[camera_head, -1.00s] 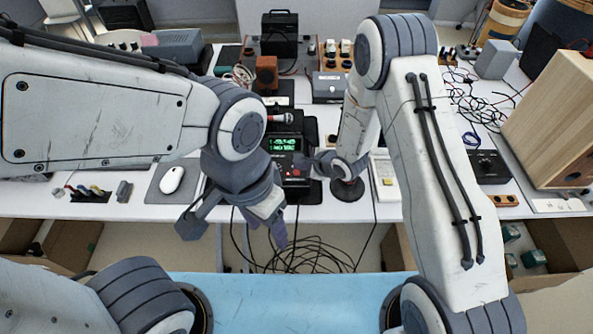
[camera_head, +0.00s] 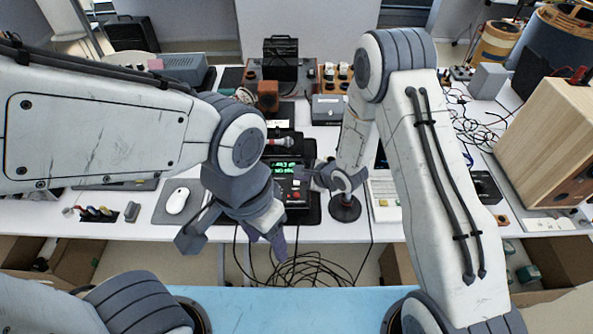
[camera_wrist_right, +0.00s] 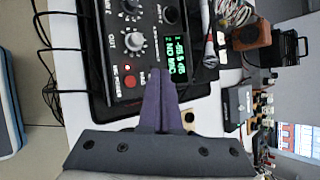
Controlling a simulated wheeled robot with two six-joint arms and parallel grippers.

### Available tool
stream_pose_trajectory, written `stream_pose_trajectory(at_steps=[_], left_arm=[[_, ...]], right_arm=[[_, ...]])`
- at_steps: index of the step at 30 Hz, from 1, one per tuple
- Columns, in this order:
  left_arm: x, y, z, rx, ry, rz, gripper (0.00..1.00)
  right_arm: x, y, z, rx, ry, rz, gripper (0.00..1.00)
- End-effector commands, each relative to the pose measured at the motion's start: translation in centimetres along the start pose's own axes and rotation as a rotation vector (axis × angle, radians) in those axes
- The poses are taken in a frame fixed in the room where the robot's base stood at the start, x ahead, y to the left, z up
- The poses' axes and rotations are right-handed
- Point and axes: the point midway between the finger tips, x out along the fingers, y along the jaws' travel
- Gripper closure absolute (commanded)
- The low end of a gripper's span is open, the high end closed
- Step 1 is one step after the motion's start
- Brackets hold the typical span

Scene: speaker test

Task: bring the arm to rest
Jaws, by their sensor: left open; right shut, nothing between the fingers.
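My left gripper (camera_head: 234,246) is open and empty, in the air at the table's near edge, left of the black test device. My right gripper (camera_head: 308,176) is at the right side of that device (camera_head: 299,205). In the right wrist view its purple fingers (camera_wrist_right: 157,78) are shut together with nothing between them, in front of the device's panel (camera_wrist_right: 112,52). The panel has knobs, a red button (camera_wrist_right: 130,81) and a lit green display (camera_wrist_right: 176,56) with text. Whether the fingertips touch the panel, I cannot tell.
A microphone (camera_head: 280,141) lies behind the device. A round black stand (camera_head: 344,209) is just right of it. A mouse (camera_head: 177,201) lies on the left. A wooden speaker box (camera_head: 541,130) stands at the right. Cables (camera_head: 312,268) hang below the table edge.

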Motion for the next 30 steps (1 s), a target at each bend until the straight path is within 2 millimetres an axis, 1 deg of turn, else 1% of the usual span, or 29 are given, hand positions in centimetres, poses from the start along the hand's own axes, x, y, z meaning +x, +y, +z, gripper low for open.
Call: stream_pose_trajectory(at_steps=[5,8,11,13,16,20,21,23,24,25,26,27,29,30], left_arm=[[0.0,0.0,0.0,-0.001,0.000,0.000,0.40],[0.1,0.0,0.0,-0.003,0.000,0.000,0.40],[0.2,0.0,0.0,-0.003,0.000,0.000,0.40],[0.4,0.0,0.0,-0.002,0.000,0.000,0.40],[0.6,-0.1,0.0,-0.002,0.000,0.000,0.40],[1.0,-0.1,0.1,-0.002,0.000,0.000,0.40],[1.1,-0.1,0.1,-0.002,0.000,0.000,0.40],[1.2,-0.1,0.1,-0.002,0.000,0.000,0.40],[1.3,-0.1,0.1,-0.002,0.000,0.000,0.40],[1.4,-0.1,0.1,-0.002,0.000,0.000,0.40],[1.4,-0.1,0.1,-0.002,0.000,0.000,0.40],[1.5,-0.1,0.1,-0.002,0.000,0.000,0.40],[1.6,-0.1,0.1,-0.002,0.000,0.000,0.40],[1.7,-0.1,0.1,-0.002,0.000,0.000,0.40]], right_arm=[[0.0,0.0,0.0,0.000,0.000,0.000,1.00],[-0.4,-0.3,0.4,-0.044,0.013,0.003,1.00],[-1.6,-1.0,1.5,-0.191,0.058,0.020,1.00],[-3.3,-1.4,2.6,-0.353,0.107,0.051,1.00],[-6.6,-1.4,4.5,-0.623,0.176,0.127,1.00],[-11.7,-0.1,6.7,-0.965,0.218,0.266,1.00],[-13.3,0.6,7.3,-1.067,0.217,0.316,1.00],[-15.9,1.8,8.2,-1.214,0.200,0.392,1.00],[-17.7,2.8,8.7,-1.309,0.179,0.445,1.00],[-19.1,3.6,9.1,-1.383,0.158,0.483,1.00],[-20.4,4.5,9.4,-1.454,0.131,0.523,1.00],[-22.2,5.7,9.8,-1.546,0.090,0.573,1.00],[-24.8,7.5,10.3,-1.679,0.014,0.642,1.00],[-26.4,8.8,10.5,-1.760,-0.041,0.683,1.00]])
